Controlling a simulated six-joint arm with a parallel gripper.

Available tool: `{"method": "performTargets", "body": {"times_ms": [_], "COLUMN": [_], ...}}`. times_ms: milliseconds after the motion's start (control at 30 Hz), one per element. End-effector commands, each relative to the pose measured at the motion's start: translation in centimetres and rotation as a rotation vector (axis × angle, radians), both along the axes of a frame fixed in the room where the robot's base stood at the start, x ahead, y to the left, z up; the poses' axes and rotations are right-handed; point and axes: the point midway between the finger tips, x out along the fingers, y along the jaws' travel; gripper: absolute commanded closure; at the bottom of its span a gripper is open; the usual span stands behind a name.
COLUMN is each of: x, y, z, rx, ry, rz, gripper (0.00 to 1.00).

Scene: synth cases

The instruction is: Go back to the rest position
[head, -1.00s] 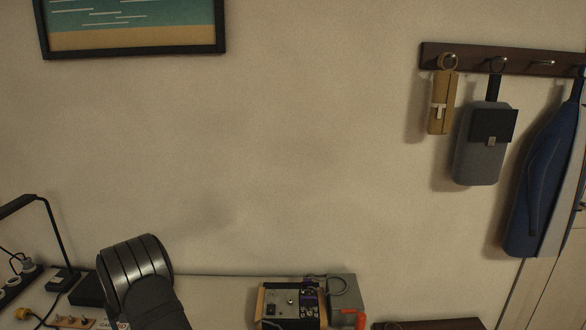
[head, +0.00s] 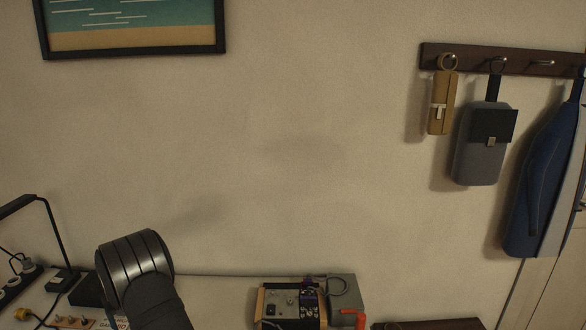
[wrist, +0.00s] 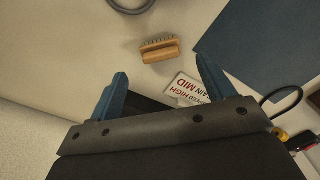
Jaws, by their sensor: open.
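My gripper (wrist: 162,90) shows in the wrist view with its two blue fingers wide apart and nothing between them. Below the fingers lie a wooden brush (wrist: 160,49) and a white card with red and black lettering (wrist: 186,88); the gripper's body hides part of the card. In the head view only my dark arm shows at the lower left, and the fingers are out of sight there.
A box with knobs and switches (head: 288,307) and a grey case (head: 343,290) stand on the table. A lamp (head: 52,230) is at the left. Bags (head: 482,160) hang from a wall rack (head: 520,63). The wrist view shows a dark blue sheet (wrist: 270,40) and a grey ring (wrist: 133,8).

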Motion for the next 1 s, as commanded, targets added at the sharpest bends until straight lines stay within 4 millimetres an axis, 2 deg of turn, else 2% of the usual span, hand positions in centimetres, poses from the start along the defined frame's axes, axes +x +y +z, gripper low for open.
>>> {"method": "performTargets", "body": {"times_ms": [33, 267, 400, 867, 900, 1000], "x": [0.1, 0.0, -0.1, -0.1, 0.0, 0.1], "y": [0.1, 0.0, -0.1, -0.1, 0.0, 0.1], "z": [1.2, 5.8, 2.5, -6.8, -6.7, -4.0], "rx": [0.003, 0.001, -0.004, -0.002, 0.001, 0.004], "ry": [-0.003, -0.001, 0.004, 0.002, -0.001, -0.004], "rz": [0.0, 0.0, 0.0, 0.0, 0.0, 0.0], "gripper": [0.25, 0.25, 0.25, 0.25, 0.25, 0.25]}}
